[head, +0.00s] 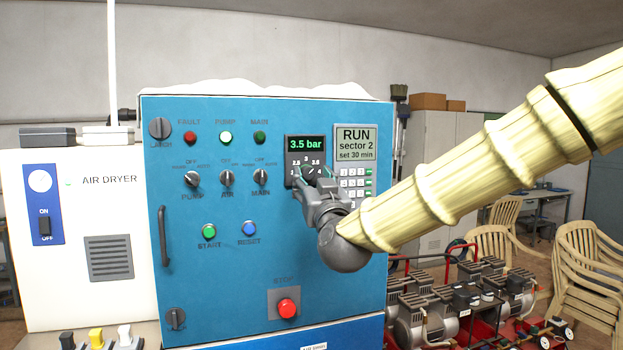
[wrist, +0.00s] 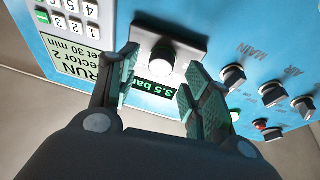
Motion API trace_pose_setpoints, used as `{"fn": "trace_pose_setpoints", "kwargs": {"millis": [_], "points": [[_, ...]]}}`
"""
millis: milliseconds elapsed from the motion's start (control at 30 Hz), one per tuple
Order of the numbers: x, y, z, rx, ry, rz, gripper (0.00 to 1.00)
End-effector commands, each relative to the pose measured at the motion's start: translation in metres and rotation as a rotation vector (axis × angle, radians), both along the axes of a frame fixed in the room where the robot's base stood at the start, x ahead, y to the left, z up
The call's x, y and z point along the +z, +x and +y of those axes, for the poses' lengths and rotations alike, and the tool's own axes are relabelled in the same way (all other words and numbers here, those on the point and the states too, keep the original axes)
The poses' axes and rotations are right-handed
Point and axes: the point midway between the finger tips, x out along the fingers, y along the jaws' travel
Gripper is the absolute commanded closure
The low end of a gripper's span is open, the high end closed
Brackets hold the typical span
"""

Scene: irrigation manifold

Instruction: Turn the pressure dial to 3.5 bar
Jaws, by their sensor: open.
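The pressure dial panel (head: 306,160) sits on the blue cabinet, with scale numbers on it. Its green display (head: 306,143) reads 3.5 bar. In the head view my gripper (head: 304,178) is in front of the dial and hides the knob. In the wrist view, which is turned over, the round dial knob (wrist: 163,54) shows on its plate just beyond and between my fingertips (wrist: 163,62). The fingers are open, with a visible gap on both sides of the knob. The display (wrist: 155,88) shows partly between the fingers.
A RUN screen (head: 356,143) and keypad (head: 355,183) are right of the dial. The PUMP (head: 192,179), AIR (head: 227,178) and MAIN (head: 260,177) selectors are left of it. A red STOP button (head: 287,308) is below. Compressors (head: 450,305) stand right of the cabinet.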

Motion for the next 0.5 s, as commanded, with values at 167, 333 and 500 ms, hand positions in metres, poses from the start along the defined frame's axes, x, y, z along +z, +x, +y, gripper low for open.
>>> {"fn": "trace_pose_setpoints", "kwargs": {"millis": [167,333,500], "points": [[-0.009,-0.031,-0.007,0.001,-0.001,0.0,0.51],[-0.019,-0.059,-0.014,0.0,-0.001,0.0,0.51],[-0.026,-0.08,-0.02,-0.001,0.001,-0.001,0.51]]}}
